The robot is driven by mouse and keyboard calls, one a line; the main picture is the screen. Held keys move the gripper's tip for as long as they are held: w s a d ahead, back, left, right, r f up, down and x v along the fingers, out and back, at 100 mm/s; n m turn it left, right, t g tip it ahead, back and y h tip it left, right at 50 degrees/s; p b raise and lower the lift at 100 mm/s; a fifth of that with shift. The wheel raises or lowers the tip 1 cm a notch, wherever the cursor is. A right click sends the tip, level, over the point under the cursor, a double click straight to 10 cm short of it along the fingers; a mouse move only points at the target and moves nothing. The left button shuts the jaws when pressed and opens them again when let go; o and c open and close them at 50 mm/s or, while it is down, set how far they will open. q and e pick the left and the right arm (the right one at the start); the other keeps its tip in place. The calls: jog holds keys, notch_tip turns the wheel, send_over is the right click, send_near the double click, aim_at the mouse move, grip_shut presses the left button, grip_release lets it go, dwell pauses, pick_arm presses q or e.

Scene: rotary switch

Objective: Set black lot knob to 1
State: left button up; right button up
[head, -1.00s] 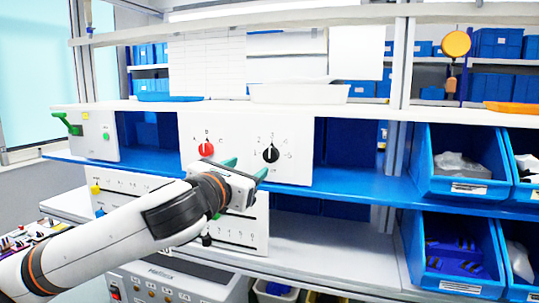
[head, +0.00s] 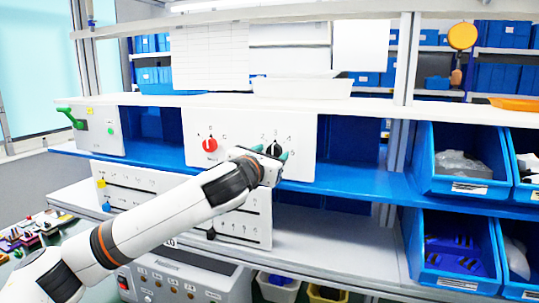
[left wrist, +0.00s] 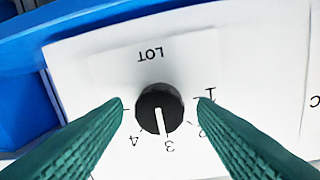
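The black LOT knob (head: 273,149) is on the white panel's right half. In the left wrist view the round black knob (left wrist: 152,97) shows upside down, with its white pointer line toward the 3. The marks 1, 2, 3 and 4 sit around it, with 1 at the right. My left gripper (head: 274,156) is at the knob in the head view. In the left wrist view its green fingers (left wrist: 162,104) are open, one on each side of the knob, with gaps visible between them and it. My right gripper is not in view.
A red knob (head: 210,145) sits left on the same white panel (head: 235,125). A blue shelf (head: 350,186) runs below the panel. Blue bins (head: 462,190) stand at the right. A white box with a green handle (head: 97,130) stands at the left.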

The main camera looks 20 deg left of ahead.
pick_arm(q)
jog(key=shift+s, duration=0.1)
jog(key=c, duration=0.8)
jog(key=shift+c, duration=0.2)
jog(key=shift+r+n, duration=0.1)
jog(key=shift+n, duration=0.3)
jog(key=shift+n+p, duration=0.4)
jog(key=shift+n, duration=0.1)
jog(key=n+p, duration=0.1)
jog(key=n, duration=0.9)
jog(key=shift+t, duration=0.3)
jog(key=n+y, duration=0.1)
jog(key=n, duration=0.5)
jog(key=shift+n, duration=0.4)
